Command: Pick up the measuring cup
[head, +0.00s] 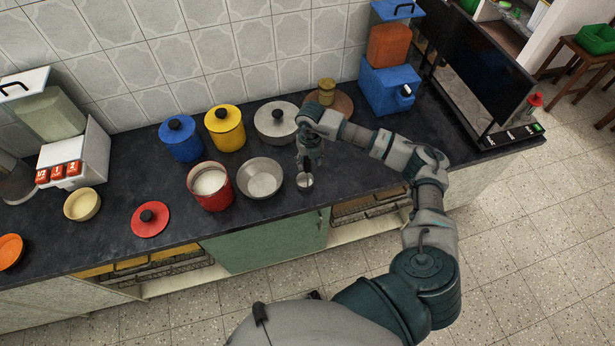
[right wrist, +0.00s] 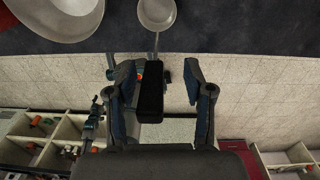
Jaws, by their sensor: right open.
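The measuring cup (head: 306,181) is a small steel cup near the front edge of the dark counter, right of the steel bowl. In the right wrist view its round cup (right wrist: 157,13) is at the top, with a thin stem running down to a black handle. My right gripper (head: 308,158) is above the cup, pointing down. In the right wrist view the gripper (right wrist: 158,72) is open, with the black handle between its two fingers. A gap shows on the right side; contact on the left is hard to tell. My left gripper is not in view.
A steel bowl (head: 260,177) and a red canister (head: 210,187) stand left of the cup. A lidded steel pot (head: 276,121), a yellow canister (head: 225,128) and a blue canister (head: 181,139) stand behind. The counter right of my gripper is fairly clear.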

